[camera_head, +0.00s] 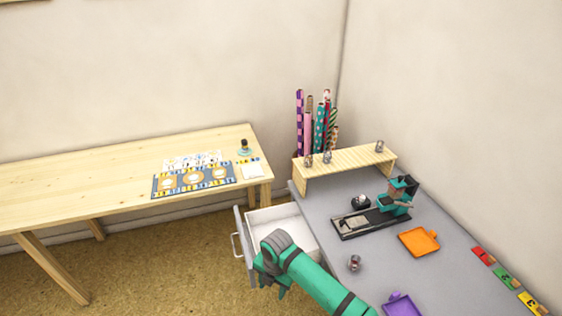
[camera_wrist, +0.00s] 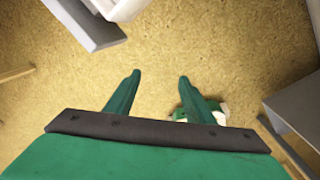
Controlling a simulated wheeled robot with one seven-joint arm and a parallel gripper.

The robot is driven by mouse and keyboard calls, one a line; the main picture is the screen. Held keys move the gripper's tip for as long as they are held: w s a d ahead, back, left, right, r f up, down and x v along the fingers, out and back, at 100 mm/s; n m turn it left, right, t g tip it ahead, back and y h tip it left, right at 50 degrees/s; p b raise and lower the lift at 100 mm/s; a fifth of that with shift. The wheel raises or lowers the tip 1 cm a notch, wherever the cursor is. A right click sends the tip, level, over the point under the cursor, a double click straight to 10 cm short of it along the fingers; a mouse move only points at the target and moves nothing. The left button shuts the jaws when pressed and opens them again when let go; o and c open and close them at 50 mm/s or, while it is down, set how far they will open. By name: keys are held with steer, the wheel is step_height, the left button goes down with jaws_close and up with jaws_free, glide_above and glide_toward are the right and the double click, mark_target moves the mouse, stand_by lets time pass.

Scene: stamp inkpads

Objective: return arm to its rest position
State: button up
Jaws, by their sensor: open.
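My arm is green with dark bands and reaches in from the lower right of the head view. My gripper (camera_head: 268,291) hangs beside the open drawer (camera_head: 281,216) of the grey desk, on its near side. In the wrist view my gripper (camera_wrist: 159,76) has its two green fingers spread wide apart, with nothing between them. Bare brown floor (camera_wrist: 160,45) lies below the fingers. The drawer (camera_wrist: 92,28) shows at the upper left of the wrist view, apart from the fingers. My arm covers part of the drawer in the head view.
The grey desk (camera_head: 375,255) holds a stamp machine (camera_head: 394,205), an orange tray (camera_head: 418,241), a purple tray (camera_head: 402,306), a small metal piece (camera_head: 354,262) and a wooden shelf (camera_head: 345,162). A wooden table (camera_head: 90,185) with a patterned mat (camera_head: 165,187) stands left. Floor between is clear.

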steer(key=a+r+m+t+y, duration=0.2)
steer(key=a+r+y, duration=0.1)
steer(key=a, duration=0.8)
steer(key=a+r+m+t+y, duration=0.1)
steer(key=a+r+m+y, duration=0.15)
steer(key=a, duration=0.95)
steer(key=s+a+r+m+t+y, duration=0.3)
steer(key=a+r+m+t+y, duration=0.2)
steer(key=a+r+m, duration=0.25)
steer(key=s+d+f+m+t+h, duration=0.3)
steer(key=s+d+m+h, duration=0.1)
steer(key=s+d+m, duration=0.55)
steer(key=s+d+f+m+t+h, duration=0.2)
steer(key=s+d+m+t+h, duration=0.25)
steer(key=s+d+m, duration=0.45)
steer(key=s+d+r+h, duration=0.1)
steer(key=s+d+r, duration=0.1)
steer(key=s+d, duration=0.5)
steer(key=s+d+r+h, duration=0.1)
steer(key=s+d+r, duration=0.2)
steer(key=s+d, duration=0.5)
steer(key=shift+s+r+h, duration=0.2)
steer(key=shift+s+h, duration=0.2)
steer(key=shift+s, duration=0.8)
steer(key=shift+g, duration=0.25)
steer(key=shift+c, duration=0.7)
